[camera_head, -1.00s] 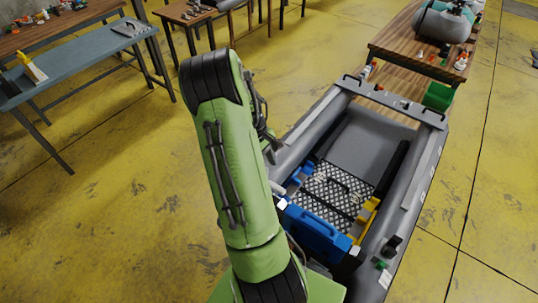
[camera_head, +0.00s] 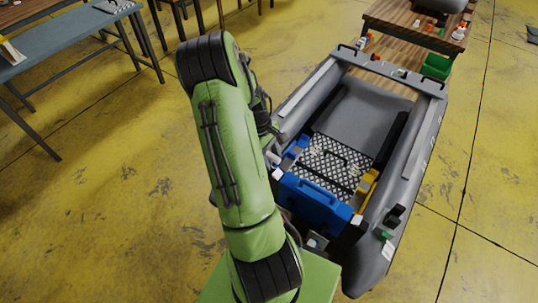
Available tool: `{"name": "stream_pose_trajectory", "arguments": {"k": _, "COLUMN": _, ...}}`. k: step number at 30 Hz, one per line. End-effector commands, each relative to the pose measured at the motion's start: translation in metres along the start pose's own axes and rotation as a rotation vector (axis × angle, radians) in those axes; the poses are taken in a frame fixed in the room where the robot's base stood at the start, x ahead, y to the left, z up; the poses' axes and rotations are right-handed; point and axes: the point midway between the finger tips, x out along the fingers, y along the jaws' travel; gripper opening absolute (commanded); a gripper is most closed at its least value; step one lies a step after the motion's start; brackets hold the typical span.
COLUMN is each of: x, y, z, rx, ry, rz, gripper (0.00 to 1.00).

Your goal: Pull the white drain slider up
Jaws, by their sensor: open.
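A grey inflatable boat (camera_head: 285,128) lies to the right of my arm, with a blue panel or case (camera_head: 310,204) across its near end. A small white part (camera_head: 277,173) shows at the blue piece's left corner, and another white part (camera_head: 357,219) at its right corner. I cannot tell which, if either, is the drain slider. My gripper (camera_head: 272,156) is mostly hidden behind my green arm, over the boat's left tube. It is open. I see nothing held, and cannot tell whether it touches anything.
A black-and-white patterned floor piece (camera_head: 333,163) and a yellow part (camera_head: 367,186) lie inside the boat. A wooden table (camera_head: 395,42) with a green bin (camera_head: 436,67) stands beyond it. A blue-grey bench (camera_head: 70,42) is at left. The yellow floor between is clear.

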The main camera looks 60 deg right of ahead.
Motion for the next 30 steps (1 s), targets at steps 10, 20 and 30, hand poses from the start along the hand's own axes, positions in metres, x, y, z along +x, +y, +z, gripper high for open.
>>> {"name": "stream_pose_trajectory", "arguments": {"k": 10, "x": -0.002, "y": 0.000, "z": 0.000, "rx": 0.000, "ry": 0.000, "rz": 0.000, "gripper": 0.16}}
{"name": "stream_pose_trajectory", "arguments": {"k": 20, "x": -0.006, "y": -0.001, "z": 0.001, "rx": -0.001, "ry": 0.000, "rz": -0.001, "gripper": 0.00}}
{"name": "stream_pose_trajectory", "arguments": {"k": 30, "x": -0.020, "y": -0.001, "z": 0.005, "rx": -0.001, "ry": 0.000, "rz": -0.002, "gripper": 0.00}}
